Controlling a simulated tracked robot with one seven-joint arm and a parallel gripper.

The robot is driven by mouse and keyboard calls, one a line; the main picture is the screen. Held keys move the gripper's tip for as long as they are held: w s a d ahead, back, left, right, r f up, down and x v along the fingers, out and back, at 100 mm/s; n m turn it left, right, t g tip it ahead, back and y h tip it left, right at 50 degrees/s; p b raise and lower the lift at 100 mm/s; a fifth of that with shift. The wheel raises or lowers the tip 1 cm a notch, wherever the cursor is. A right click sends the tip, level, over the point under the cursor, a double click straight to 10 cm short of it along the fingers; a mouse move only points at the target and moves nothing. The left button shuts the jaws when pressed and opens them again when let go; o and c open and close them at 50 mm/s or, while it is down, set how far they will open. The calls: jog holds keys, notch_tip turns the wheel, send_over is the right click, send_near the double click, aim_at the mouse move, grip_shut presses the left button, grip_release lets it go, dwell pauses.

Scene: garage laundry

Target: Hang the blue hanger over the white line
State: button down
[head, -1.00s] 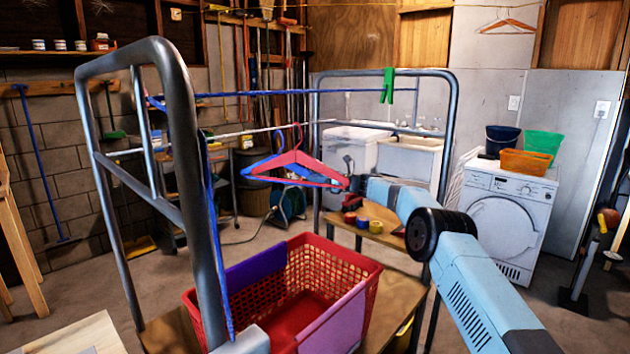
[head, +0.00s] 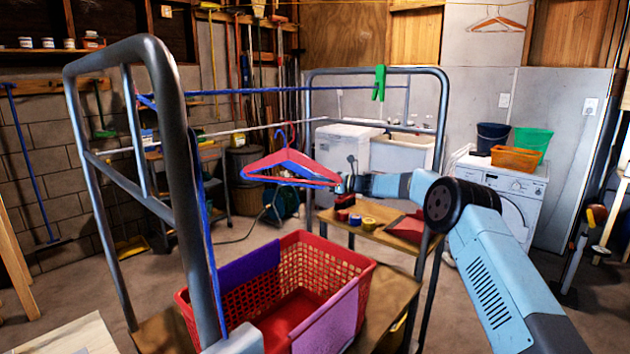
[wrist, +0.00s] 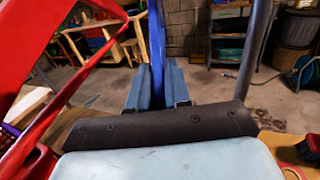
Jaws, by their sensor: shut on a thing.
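The blue hanger (head: 289,184) shows in the head view mostly behind the red hanger (head: 292,166). My gripper (head: 342,185) is at the right end of the hangers. In the wrist view my gripper (wrist: 157,88) is shut on the blue hanger (wrist: 157,45), which stands up between the fingers. The red hanger (wrist: 68,105) fills the left side there, close to my gripper. The white line (head: 235,132) runs across the rack behind the hooks. The hooks overlap the line in the picture, and I cannot tell whether the blue hook is over it.
A blue line (head: 240,91) with a green clothespin (head: 379,83) runs above the white one. The metal rack frame (head: 185,165) stands at left. A red basket (head: 325,263) sits below. Tape rolls (head: 368,222) lie on a wooden shelf beneath my arm.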

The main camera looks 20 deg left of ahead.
jog(key=shift+s+d, duration=2.6)
jog(key=shift+d, duration=3.7)
jog(key=shift+r, duration=4.6)
jog(key=shift+w+a+f, duration=0.2)
jog(key=shift+a+f, duration=0.35)
jog(key=shift+f, duration=0.15)
jog(key=shift+w+a+f, duration=0.25)
jog(key=shift+a+f, duration=0.3)
jog(key=shift+f, duration=0.1)
jog(key=shift+w+a+f, duration=0.2)
jog(key=shift+a+f, duration=0.35)
jog(key=shift+f, duration=0.15)
jog(key=c, duration=1)
grip_release()
